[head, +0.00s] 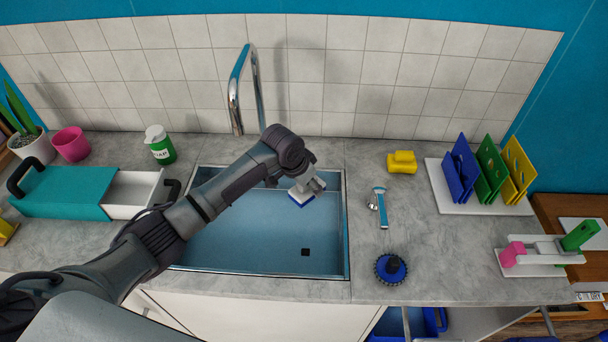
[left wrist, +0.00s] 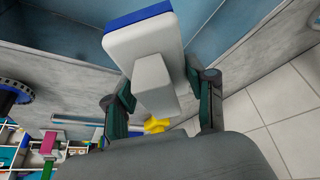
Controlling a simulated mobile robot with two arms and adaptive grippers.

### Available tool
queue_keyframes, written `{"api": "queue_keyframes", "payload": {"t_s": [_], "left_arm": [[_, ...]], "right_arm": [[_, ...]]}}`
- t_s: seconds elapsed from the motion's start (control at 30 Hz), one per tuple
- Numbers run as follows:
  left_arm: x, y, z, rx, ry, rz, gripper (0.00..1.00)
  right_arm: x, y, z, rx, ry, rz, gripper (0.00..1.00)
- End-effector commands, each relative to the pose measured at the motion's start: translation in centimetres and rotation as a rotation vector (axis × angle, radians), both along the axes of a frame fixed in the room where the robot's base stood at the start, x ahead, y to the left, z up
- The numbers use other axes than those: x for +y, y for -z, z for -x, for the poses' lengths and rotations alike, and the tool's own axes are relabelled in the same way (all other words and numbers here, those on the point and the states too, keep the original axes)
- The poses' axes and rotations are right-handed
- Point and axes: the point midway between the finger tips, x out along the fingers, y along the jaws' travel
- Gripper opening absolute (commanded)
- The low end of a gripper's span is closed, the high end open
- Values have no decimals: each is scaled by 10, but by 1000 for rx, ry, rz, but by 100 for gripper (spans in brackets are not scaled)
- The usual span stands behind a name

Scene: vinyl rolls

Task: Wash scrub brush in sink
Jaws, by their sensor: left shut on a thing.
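My left arm reaches in from the left over the sink (head: 346,255), a blue basin with a pale rim. My left gripper (left wrist: 158,88) is shut on the scrub brush (left wrist: 138,45), a white block with a blue face and a white grip between the fingers. In the head view the brush (head: 302,197) shows over the right rear part of the basin, blue side down. I cannot tell its exact height. The chrome faucet (head: 236,98) rises behind the sink, and no water shows. My right gripper is not in view.
A faucet handle (head: 380,207), yellow sponge (head: 402,162) and round blue-black brush (head: 391,268) are right of the sink. A rack of colored boards (head: 488,170) stands farther right. A soap bottle (head: 160,146) and teal drawer box (head: 65,192) are left. A tiled wall is behind.

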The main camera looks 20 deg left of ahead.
Motion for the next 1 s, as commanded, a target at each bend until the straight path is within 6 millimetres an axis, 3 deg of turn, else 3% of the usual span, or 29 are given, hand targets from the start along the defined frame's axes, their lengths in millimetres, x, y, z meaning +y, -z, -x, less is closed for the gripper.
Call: {"api": "queue_keyframes", "payload": {"t_s": [0.03, 0.3, 0.67, 1.0], "left_arm": [[0, -2, -1, 3, 10, -1, 21], [0, 4, -3, -2, 28, -3, 21], [0, 1, -2, 0, 25, -2, 21], [0, 41, -2, -1, 26, -3, 21]], "right_arm": [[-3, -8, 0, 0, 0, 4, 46], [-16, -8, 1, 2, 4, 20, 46], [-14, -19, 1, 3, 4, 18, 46], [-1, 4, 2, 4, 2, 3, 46]]}}
